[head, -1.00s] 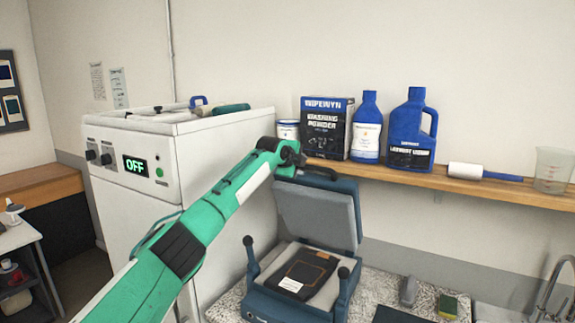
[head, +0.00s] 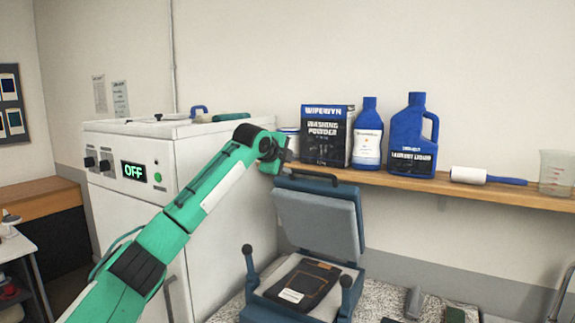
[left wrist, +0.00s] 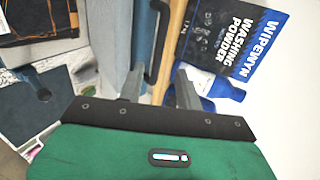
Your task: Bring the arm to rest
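My left arm reaches in from the lower left in the head view. Its gripper (head: 283,157) is beside the white machine's right side, just above the raised lid of the blue press and in front of the shelf edge. In the left wrist view the two fingers (left wrist: 158,92) stand apart with nothing between them, so it is open and empty. The dark lid handle (head: 312,175) is close by; in the left wrist view the handle (left wrist: 158,45) lies beyond the fingertips. My right gripper is in neither view.
The blue press (head: 318,215) stands open with a dark folded garment (head: 302,283) on its bed. The shelf (head: 440,187) holds a washing powder box (head: 326,135), blue bottles and a lint roller (head: 470,175). The white machine (head: 225,180) reads OFF.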

